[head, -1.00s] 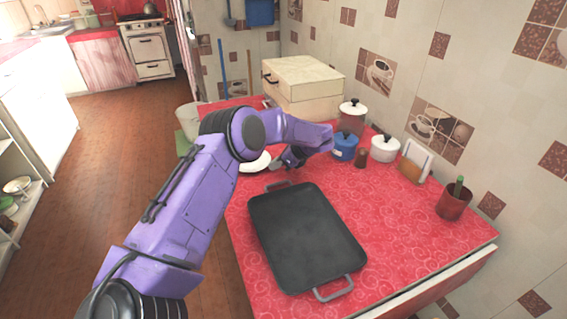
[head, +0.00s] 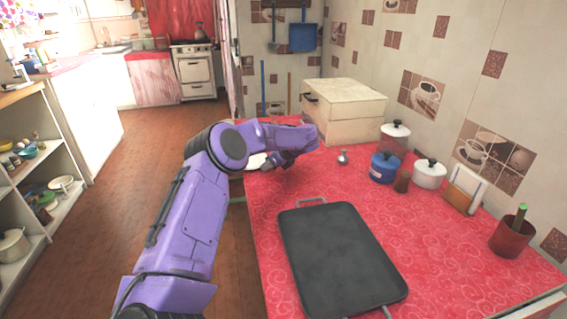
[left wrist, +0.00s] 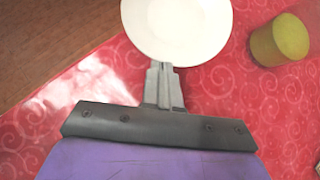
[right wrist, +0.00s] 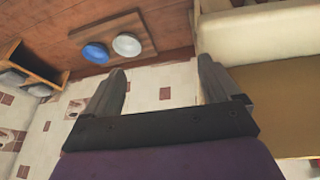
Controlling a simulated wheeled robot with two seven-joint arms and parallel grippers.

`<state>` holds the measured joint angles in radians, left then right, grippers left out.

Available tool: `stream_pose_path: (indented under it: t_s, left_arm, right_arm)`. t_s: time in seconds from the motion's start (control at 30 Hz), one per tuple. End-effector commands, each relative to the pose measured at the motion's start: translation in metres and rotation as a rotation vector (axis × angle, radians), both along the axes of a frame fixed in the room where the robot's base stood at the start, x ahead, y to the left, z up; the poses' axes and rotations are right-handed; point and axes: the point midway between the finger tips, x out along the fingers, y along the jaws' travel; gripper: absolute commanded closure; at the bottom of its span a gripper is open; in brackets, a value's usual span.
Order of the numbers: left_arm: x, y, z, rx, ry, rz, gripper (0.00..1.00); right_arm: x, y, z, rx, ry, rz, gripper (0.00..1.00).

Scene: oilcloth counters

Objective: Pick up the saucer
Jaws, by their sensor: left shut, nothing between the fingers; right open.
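The saucer (head: 257,161) is white and round. It lies near the left edge of the red counter, mostly hidden by my left arm in the head view. It shows larger in the left wrist view (left wrist: 177,27), cut off by the top edge. My left gripper (left wrist: 163,68) is shut and empty, its fingertips at the saucer's near rim; I cannot tell whether they touch it. In the head view the left gripper (head: 270,163) is beside the saucer. My right gripper (right wrist: 160,80) is open and empty in the right wrist view, away from the saucer.
A yellow-green cylinder (left wrist: 280,40) stands right of the saucer. A small silver item (head: 343,157), a blue pot (head: 384,168) and a white pot (head: 430,175) stand further right. A black griddle pan (head: 340,260) lies in front. A cream box (head: 345,105) stands behind.

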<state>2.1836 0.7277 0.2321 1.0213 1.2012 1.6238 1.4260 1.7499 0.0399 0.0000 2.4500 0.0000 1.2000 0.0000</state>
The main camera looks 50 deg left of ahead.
Motion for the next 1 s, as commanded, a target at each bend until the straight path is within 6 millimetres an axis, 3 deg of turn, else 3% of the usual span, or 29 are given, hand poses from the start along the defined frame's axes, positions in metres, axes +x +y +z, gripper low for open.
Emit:
stream_pose_path:
  t_s: [0.47,0.97,1.0]
  left_arm:
    - [-0.001,0.005,0.002,0.0,0.001,-0.001,1.0]
    - [0.019,-0.06,0.07,0.002,-0.001,-0.001,1.0]
    - [0.02,-0.062,0.073,0.002,0.0,-0.001,0.94]
  right_arm:
    - [0.0,0.0,-0.002,0.0,0.0,0.0,0.1]
    - [0.0,0.0,-0.005,0.0,0.0,0.0,0.1]
    - [0.0,0.0,-0.005,0.0,0.0,0.0,0.1]
